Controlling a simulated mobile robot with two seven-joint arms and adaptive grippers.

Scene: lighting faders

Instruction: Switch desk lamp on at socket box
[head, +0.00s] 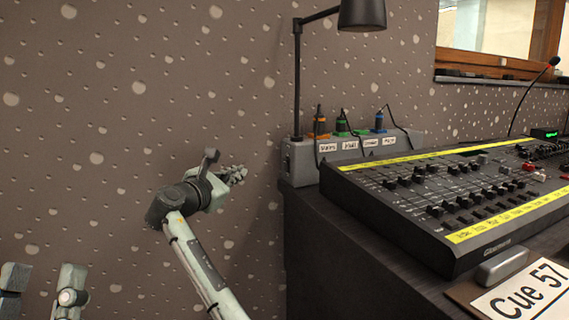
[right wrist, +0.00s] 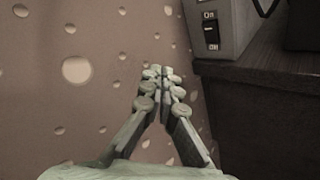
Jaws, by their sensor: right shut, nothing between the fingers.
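The grey socket box (head: 300,160) stands on the dark desk against the wall, with several labelled plugs in orange, green and blue sockets. Its near end shows in the right wrist view (right wrist: 238,22), with a dark rocker switch (right wrist: 211,35) marked "On" above and "Off" below. I cannot tell which way the rocker is tipped. The black desk lamp (head: 362,14) rises behind the box; no glow shows. My right gripper (head: 238,174) is shut and empty, left of the box and apart from it; its fingertips (right wrist: 160,72) meet. My left gripper (head: 40,285) is open, at the lower left.
A lighting fader desk (head: 430,235) with yellow strips sits right of the box. A "Cue 57" card (head: 528,292) lies at the front right. The desk edge (right wrist: 262,75) is right of my right gripper. The speckled wall (head: 130,125) is behind; free room lies left of the desk.

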